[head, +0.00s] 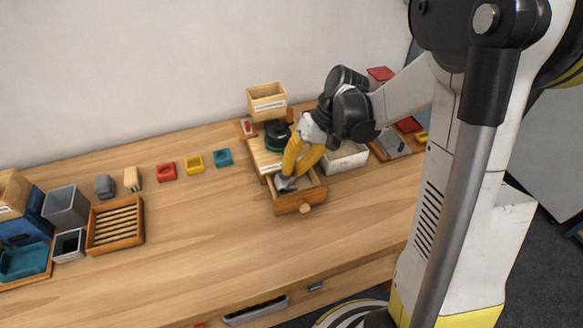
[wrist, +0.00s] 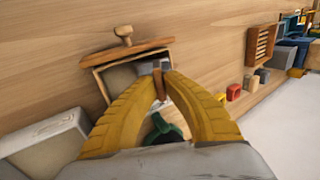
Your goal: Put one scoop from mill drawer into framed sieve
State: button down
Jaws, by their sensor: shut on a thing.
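The mill drawer (head: 295,206) is pulled out of the wooden mill (head: 262,160), its round knob toward the front. In the wrist view the drawer front (wrist: 128,52) lies just beyond the fingertips. My gripper (head: 288,180) reaches down into the open drawer, its yellow fingers shut on the brown handle of a scoop (wrist: 150,68). The scoop's grey head (head: 283,184) is in or just above the drawer; its contents cannot be made out. A slatted wooden frame (head: 116,224), which looks like the framed sieve, lies at the left and also shows in the wrist view (wrist: 262,45).
Red (head: 166,172), yellow (head: 194,162) and teal (head: 223,157) small blocks stand along the back. Grey bins (head: 66,207) and a teal tray (head: 25,261) are at far left. A white box (head: 347,158) stands right of the mill. The table's middle is clear.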

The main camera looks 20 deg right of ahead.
notch_tip(320, 180, down, 2)
jog(key=shift+d+f+b, duration=0.1)
jog(key=shift+d+b, duration=0.05)
jog(key=shift+b, duration=0.5)
jog(key=shift+f+h+p, duration=0.1)
jog(key=shift+h+p, duration=0.2)
jog(key=shift+p, duration=0.25)
jog(key=h, duration=0.1)
jog(key=a+h+p, duration=0.1)
jog(key=shift+f+h, duration=0.25)
jog(key=shift+h, duration=0.15)
jog(key=d, duration=0.1)
jog(key=d+f+h, duration=0.1)
jog(key=shift+d+h, duration=0.3)
jog(key=shift+d, duration=0.1)
jog(key=shift+a+r+h+b, duration=0.2)
jog(key=shift+a+h+b, duration=0.1)
jog(key=shift+a+h, duration=0.35)
notch_tip(320, 180, up, 3)
jog(key=shift+d+f+p, duration=0.1)
jog(key=shift+d+p, duration=0.05)
jog(key=shift+p, duration=0.95)
jog(key=shift+a+r+p, duration=0.15)
jog(key=shift+r+p, duration=0.9)
jog(key=shift+r, duration=0.4)
jog(key=shift+a+r+p, duration=0.15)
jog(key=shift+r+p, duration=0.85)
jog(key=shift+r, duration=0.4)
jog(key=shift+d, duration=0.1)
